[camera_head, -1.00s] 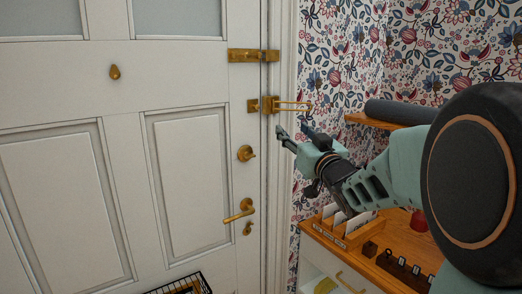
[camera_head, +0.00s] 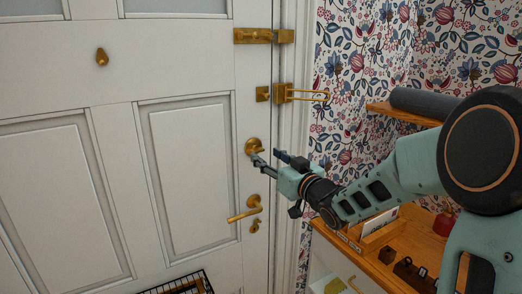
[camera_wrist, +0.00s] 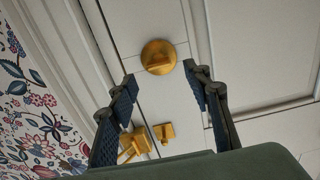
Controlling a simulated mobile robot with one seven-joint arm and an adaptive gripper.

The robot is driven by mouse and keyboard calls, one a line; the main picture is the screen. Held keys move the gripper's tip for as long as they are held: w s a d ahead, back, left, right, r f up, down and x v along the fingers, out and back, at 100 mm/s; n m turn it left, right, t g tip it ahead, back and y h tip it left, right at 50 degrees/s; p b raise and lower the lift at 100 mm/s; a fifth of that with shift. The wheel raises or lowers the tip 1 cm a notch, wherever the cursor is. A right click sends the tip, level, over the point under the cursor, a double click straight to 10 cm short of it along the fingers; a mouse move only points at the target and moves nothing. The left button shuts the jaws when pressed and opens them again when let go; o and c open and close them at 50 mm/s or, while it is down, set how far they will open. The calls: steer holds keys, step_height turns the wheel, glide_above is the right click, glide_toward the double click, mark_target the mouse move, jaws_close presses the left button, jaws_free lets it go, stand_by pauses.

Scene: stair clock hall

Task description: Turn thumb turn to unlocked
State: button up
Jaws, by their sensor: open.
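The brass thumb turn (camera_head: 254,146) is a round rose with a small knob on the white door (camera_head: 190,150), above the lever handle. In the wrist view the thumb turn (camera_wrist: 158,57) shows ahead of the jaws, near the middle top, its flat tab lying roughly crosswise. My gripper (camera_head: 264,162) is open and empty, close to the thumb turn at its lower right in the head view. In the wrist view the two fingertips (camera_wrist: 160,82) stand either side below the thumb turn. No contact shows.
A brass lever handle (camera_head: 245,209) and a keyhole cover (camera_head: 255,226) sit below. Above are a brass swing-bar guard (camera_head: 300,94) and a brass bolt (camera_head: 264,36). A wooden-topped cabinet (camera_head: 400,248) with a letter rack and a shelf (camera_head: 392,113) stand at the right.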

mark_target(260, 150)
steer(key=shift+x, duration=2.55)
steer(key=shift+c, duration=0.5)
steer(key=c, duration=1.1)
